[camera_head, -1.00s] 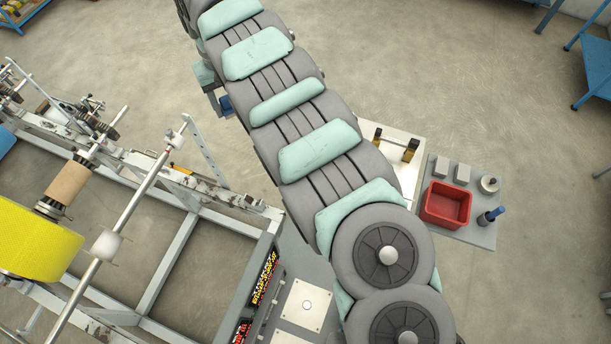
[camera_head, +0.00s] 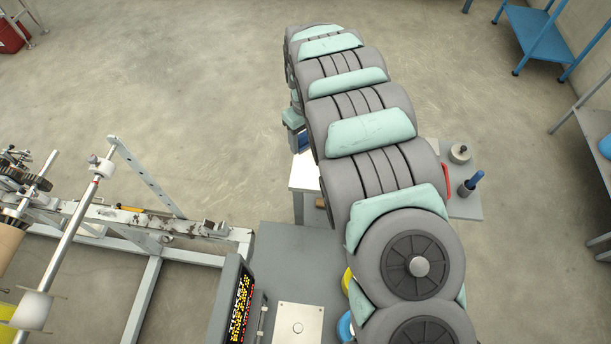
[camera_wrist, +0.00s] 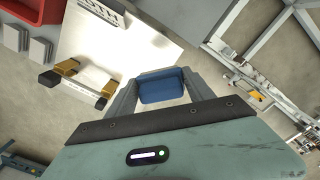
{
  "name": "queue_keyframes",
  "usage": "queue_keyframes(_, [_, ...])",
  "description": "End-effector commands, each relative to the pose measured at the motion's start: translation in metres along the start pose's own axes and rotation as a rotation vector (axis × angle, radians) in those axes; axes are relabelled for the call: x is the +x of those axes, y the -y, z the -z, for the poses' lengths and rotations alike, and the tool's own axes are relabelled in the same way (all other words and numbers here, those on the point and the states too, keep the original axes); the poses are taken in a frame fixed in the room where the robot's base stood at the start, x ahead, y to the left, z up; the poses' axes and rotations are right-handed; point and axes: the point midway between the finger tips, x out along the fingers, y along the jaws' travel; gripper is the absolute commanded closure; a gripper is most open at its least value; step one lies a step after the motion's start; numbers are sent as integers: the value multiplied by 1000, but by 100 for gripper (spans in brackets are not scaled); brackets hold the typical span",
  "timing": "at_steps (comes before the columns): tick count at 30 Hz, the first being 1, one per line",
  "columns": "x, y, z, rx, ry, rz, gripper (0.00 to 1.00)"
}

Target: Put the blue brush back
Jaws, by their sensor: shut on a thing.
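The blue brush (camera_wrist: 161,88) is between my gripper's fingers (camera_wrist: 162,88) in the wrist view. My gripper is shut on it, and only a blue block-like face shows. A white panel with dark lettering (camera_wrist: 125,50) lies below and beyond it. In the head view a small blue patch of the brush (camera_head: 302,137) shows at my gripper (camera_head: 300,134), above the white-topped stand, at the left side of my arm. My arm hides much of the stand there. I cannot tell the height of the brush above the panel.
A bracket with black and yellow ends (camera_wrist: 75,80) sits on the white panel. A red bin (camera_wrist: 22,10) and grey blocks (camera_wrist: 40,50) are beside it. A blue-topped tool (camera_head: 472,183) stands on the grey table at right. A machine frame (camera_head: 140,225) stands at left.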

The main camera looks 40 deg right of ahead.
Motion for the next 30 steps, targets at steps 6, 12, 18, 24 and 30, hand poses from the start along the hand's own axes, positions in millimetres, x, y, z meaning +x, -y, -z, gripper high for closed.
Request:
queue_keyframes(6, [59,0,-2,1,3,3,77])
queue_keyframes(12, [99,1,-1,1,1,2,77])
queue_keyframes(18, [120,1,-1,1,1,1,77])
queue_keyframes(24, [128,0,0,0,0,0,77])
queue_keyframes(30, [151,2,-1,0,2,3,77])
